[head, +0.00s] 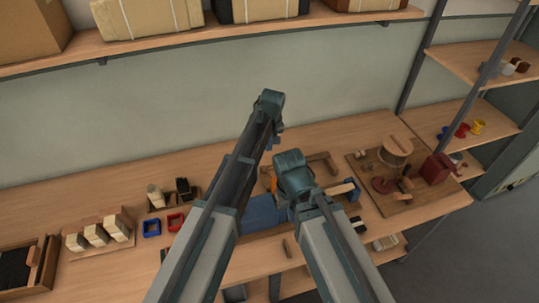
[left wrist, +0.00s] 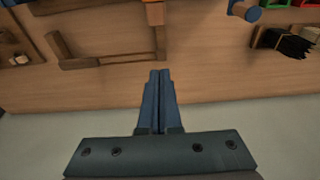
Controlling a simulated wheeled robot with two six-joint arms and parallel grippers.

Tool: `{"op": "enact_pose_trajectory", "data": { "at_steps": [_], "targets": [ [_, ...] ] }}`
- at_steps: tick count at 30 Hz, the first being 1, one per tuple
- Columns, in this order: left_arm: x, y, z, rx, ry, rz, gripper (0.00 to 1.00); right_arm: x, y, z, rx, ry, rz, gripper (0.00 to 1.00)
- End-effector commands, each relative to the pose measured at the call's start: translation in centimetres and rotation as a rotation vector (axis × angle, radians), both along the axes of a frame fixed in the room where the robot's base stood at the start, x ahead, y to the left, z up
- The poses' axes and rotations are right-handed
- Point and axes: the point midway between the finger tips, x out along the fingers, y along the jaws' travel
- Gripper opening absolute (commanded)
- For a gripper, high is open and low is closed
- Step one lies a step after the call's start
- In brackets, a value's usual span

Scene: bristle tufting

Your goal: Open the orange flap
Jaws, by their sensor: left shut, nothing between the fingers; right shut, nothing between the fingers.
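A small orange piece (head: 268,178), likely the flap, shows between my arms in the head view, mostly hidden by my right wrist. The left wrist view shows an orange strip (left wrist: 154,13) at the top middle, by a brown wooden frame (left wrist: 110,58). I cannot tell how far the flap is open. My left gripper (head: 277,131) is raised before the wall, apart from the orange piece. Its blue fingers (left wrist: 160,75) are together and empty. My right gripper (head: 284,203) is low, close beside the orange piece; its shut fingers are largely hidden, and contact cannot be told.
A blue mat (head: 260,212) lies under my arms. Bristle blocks (head: 97,233) and blue and red trays (head: 152,227) stand left. A wooden board with a round-topped fixture (head: 396,152) stands right. A shelf (head: 210,37) runs along the wall above.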

Motion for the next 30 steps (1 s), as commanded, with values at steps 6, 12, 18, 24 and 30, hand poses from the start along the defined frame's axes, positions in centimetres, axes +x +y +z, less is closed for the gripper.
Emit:
{"op": "enact_pose_trajectory", "data": {
  "at_steps": [6,12,18,24,30],
  "targets": [
    [0.3,0.1,-2.1,0.000,0.000,0.000,0.00,0.0,0.0,-2.1,-0.001,0.000,0.003,0.00],
    [0.7,0.2,-4.7,0.000,0.000,-0.001,0.00,0.0,0.0,-4.7,-0.001,0.000,0.003,0.00],
    [1.1,0.4,-7.6,0.000,0.000,-0.001,0.00,0.0,0.0,-7.5,-0.001,0.000,0.002,0.00],
    [1.6,0.5,-10.3,0.000,0.000,-0.001,0.00,0.0,0.0,-10.3,-0.001,0.000,0.001,0.00],
    [-1.7,-0.4,-8.9,0.000,0.000,-0.003,0.00,0.0,0.0,-8.9,-0.001,0.000,0.001,0.00]
  ]
}}
